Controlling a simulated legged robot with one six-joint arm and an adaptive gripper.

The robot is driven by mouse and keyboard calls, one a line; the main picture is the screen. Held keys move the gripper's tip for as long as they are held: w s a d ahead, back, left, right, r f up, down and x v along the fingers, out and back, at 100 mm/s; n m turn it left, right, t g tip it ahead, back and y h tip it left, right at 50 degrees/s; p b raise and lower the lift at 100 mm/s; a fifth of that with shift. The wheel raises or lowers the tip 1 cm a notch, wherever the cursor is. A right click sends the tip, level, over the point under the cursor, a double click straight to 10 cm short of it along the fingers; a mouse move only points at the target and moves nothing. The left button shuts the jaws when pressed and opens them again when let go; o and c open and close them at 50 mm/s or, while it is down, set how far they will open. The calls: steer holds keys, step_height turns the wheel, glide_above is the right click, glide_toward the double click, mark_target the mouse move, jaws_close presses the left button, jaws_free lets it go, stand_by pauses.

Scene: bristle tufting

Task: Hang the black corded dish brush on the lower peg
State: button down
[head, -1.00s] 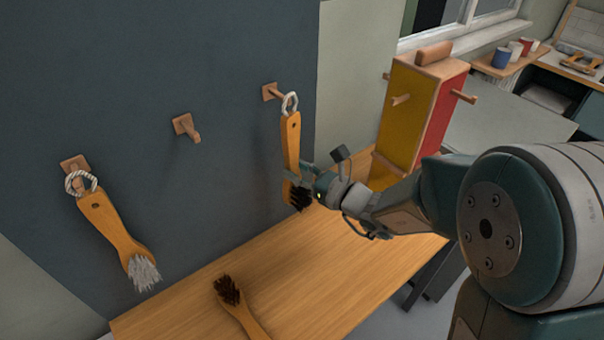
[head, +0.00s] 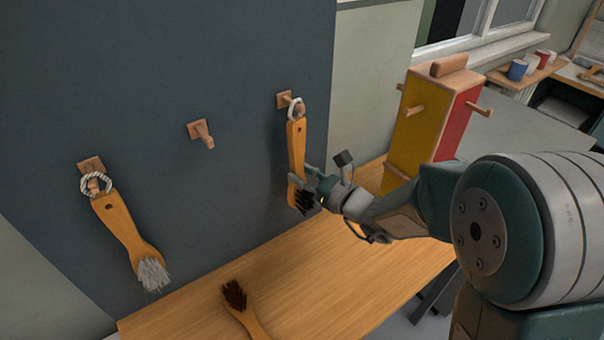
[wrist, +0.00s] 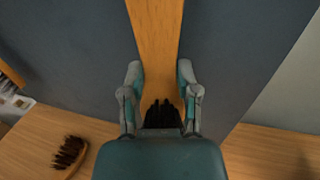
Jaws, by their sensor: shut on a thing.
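The black-bristled dish brush (head: 297,150) has an orange wooden handle and a pale cord loop (head: 296,107) at its top. It hangs nearly upright, bristles down. My gripper (head: 305,181) is shut on it low on the handle, just above the black bristles. In the wrist view the handle (wrist: 155,40) runs up between my two fingers (wrist: 159,74). The loop overlaps the tip of the right-hand wooden peg (head: 287,99); I cannot tell whether it is around the peg. The middle peg (head: 203,135) is bare.
A white-bristled brush (head: 127,225) hangs by its cord on the left peg (head: 90,165). A dark brown-bristled brush (head: 240,305) lies on the wooden bench (head: 310,285). A yellow and red block with pegs (head: 432,120) stands right of my gripper.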

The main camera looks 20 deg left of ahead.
steer(key=shift+c, duration=1.3)
jaws_free()
steer(key=shift+d, duration=0.1)
steer(key=v, duration=0.6)
steer(key=shift+s+d, duration=0.25)
steer(key=shift+d, duration=0.1)
stand_by(0.4)
stand_by(0.4)
